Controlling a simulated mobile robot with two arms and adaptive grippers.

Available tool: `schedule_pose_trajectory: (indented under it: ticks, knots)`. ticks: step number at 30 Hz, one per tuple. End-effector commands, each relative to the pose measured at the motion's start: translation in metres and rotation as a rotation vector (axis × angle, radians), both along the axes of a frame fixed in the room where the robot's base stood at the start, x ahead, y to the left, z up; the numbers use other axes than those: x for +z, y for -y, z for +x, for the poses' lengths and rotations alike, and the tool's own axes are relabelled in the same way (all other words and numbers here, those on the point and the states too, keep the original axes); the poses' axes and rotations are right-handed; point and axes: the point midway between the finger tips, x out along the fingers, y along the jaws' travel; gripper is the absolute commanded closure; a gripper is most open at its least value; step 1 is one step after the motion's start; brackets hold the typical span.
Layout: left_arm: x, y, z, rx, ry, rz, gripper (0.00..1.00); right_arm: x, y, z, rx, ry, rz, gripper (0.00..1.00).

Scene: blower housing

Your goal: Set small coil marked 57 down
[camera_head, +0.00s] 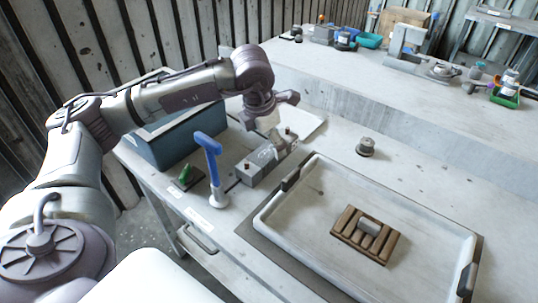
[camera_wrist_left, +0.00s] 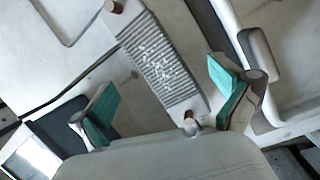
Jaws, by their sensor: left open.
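My left gripper (camera_head: 282,138) hangs over the bench beside a grey block. In the left wrist view its two teal-padded fingers (camera_wrist_left: 168,105) are spread apart. Between and beyond them lies a ribbed grey block (camera_wrist_left: 160,62) with a reddish-brown post at each end; the pads appear clear of it. The same block (camera_head: 257,166) is partly hidden by the gripper in the head view. A small round metal piece (camera_head: 366,147), possibly a coil, stands on the bench right of the gripper. I cannot read the number 57 on anything. My right gripper is not in view.
A white tray (camera_head: 410,200) with dark handles holds a wooden slotted rack (camera_head: 350,240) with a grey piece on it. A blue-handled upright tool (camera_head: 213,165), a green item (camera_head: 186,175) and a blue-grey case (camera_head: 160,145) stand left. The bench beyond the round piece is mostly clear.

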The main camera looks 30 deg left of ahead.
Motion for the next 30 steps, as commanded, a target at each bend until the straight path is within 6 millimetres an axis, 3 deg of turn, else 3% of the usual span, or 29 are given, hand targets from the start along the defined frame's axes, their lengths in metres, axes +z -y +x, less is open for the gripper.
schedule_pose_trajectory:
  ticks: [5, 14, 22, 23, 30]
  knots:
    - [-0.012, -0.002, 0.003, 0.001, -0.002, 0.0, 0.0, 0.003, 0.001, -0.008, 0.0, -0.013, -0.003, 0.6]
    - [-0.051, -0.007, 0.013, 0.0, -0.002, 0.0, 0.0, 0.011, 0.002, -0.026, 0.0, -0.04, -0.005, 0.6]
    - [-0.056, -0.007, 0.014, 0.0, 0.001, 0.0, 0.0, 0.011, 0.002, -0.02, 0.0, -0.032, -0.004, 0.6]
    - [-0.056, -0.007, 0.014, 0.0, 0.001, 0.0, 0.02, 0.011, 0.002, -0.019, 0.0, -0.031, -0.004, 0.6]
    - [-0.055, -0.007, 0.014, 0.0, 0.0, 0.0, 0.42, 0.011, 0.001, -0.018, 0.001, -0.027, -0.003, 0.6]
